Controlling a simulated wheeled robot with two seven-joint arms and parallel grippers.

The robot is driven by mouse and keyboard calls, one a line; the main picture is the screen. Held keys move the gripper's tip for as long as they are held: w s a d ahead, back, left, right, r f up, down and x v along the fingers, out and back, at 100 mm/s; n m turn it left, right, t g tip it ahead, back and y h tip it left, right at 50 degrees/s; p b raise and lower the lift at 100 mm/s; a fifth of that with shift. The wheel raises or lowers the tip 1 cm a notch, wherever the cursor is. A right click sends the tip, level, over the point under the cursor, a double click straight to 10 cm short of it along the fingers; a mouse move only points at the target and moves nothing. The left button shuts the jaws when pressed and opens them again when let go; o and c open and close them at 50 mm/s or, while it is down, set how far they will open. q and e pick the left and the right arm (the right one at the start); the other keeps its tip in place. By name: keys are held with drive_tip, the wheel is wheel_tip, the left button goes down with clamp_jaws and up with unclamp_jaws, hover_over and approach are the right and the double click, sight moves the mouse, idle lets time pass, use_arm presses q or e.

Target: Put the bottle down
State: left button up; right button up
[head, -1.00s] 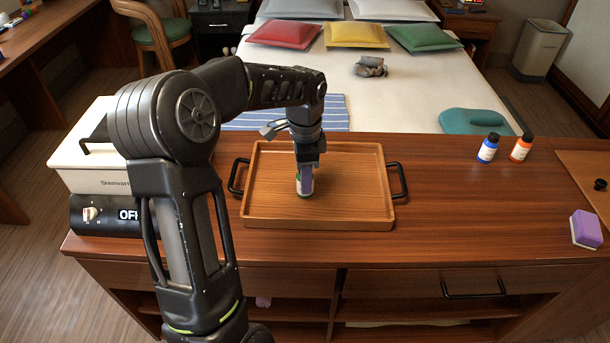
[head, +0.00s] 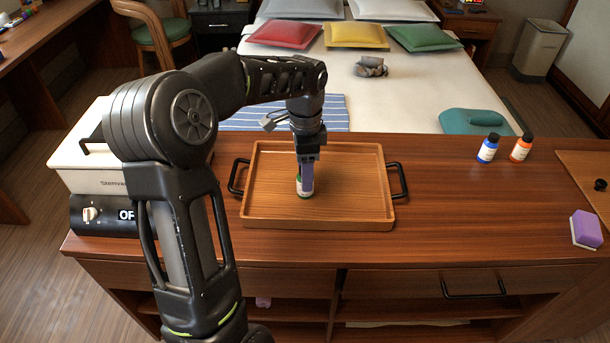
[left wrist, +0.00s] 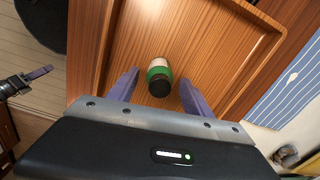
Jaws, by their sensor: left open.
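The bottle (head: 301,187), with a white label and green band, is on the wooden tray (head: 362,209) on the counter, left of the tray's middle. It also shows in the left wrist view (left wrist: 159,73), with its dark cap towards the camera. My left gripper (head: 306,186) points down over the bottle. Its purple fingers (left wrist: 154,92) are apart on either side of the bottle, with gaps visible between them and it. The finger nearest the head camera hides part of the bottle. My right gripper is not seen in the head view; a dark gripper-like part shows at the left wrist view's left edge.
The tray has raised rims and black handles (head: 398,182). A blue-labelled bottle (head: 487,149) and an orange one (head: 521,148) stand at the back right. A purple sponge (head: 585,229) lies at the right. A white cooker (head: 92,160) stands at the left.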

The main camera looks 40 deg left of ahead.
use_arm(q)
wheel_tip(320, 180, up, 10)
drive_tip(key=shift+f, duration=0.1)
drive_tip(key=shift+s, duration=0.1)
idle(0.9)
